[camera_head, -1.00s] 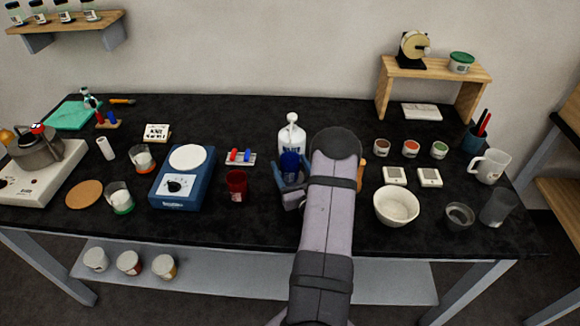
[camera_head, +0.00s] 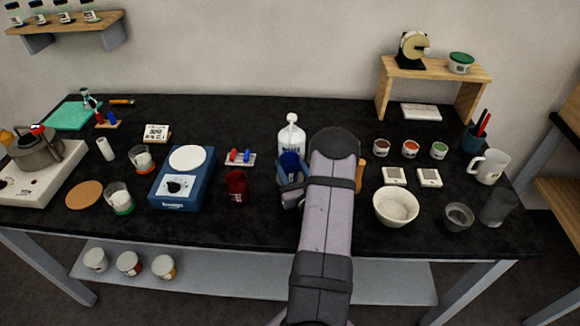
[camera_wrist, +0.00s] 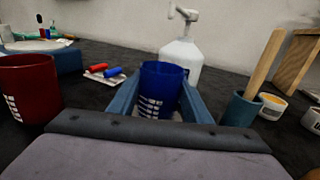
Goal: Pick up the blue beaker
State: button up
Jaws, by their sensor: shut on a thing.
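The blue beaker (camera_wrist: 161,88) is upright between the two fingers of my gripper (camera_wrist: 160,98) in the wrist view, with white markings on its near side. The fingers are shut on it, one on its left and one on its right. In the head view the blue beaker (camera_head: 289,165) shows beside my arm, which hides part of it and much of my gripper (camera_head: 288,174). I cannot tell whether its base is touching the table.
A white pump bottle (camera_wrist: 181,58) stands just behind the blue beaker. A dark red beaker (camera_wrist: 28,90) is to the left, and a teal cup (camera_wrist: 240,110) with a wooden stick is to the right. A white bowl (camera_head: 397,222) stands right of my arm on the black table (camera_head: 255,228).

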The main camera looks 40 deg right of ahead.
aim_at(291, 159)
jog(key=shift+r, duration=0.15)
jog(key=shift+r+b, duration=0.55)
jog(key=shift+r, duration=0.8)
jog(key=shift+s+r, duration=0.1)
jog(key=shift+s, duration=0.15)
jog(key=b+v, duration=0.3)
jog(key=v, duration=0.9)
jog(key=shift+s+a, duration=0.15)
jog(key=shift+s+a+r+p, duration=0.2)
jog(key=shift+s+p, duration=0.1)
jog(key=shift+p, duration=0.1)
jog(key=shift+p+v, duration=0.95)
jog(key=shift+p, duration=0.15)
jog(key=shift+p+v, duration=0.7)
jog(key=shift+v, duration=0.5)
jog(key=shift+s+f, duration=0.1)
jog(key=shift+f, duration=0.05)
jog(key=shift+a, duration=0.1)
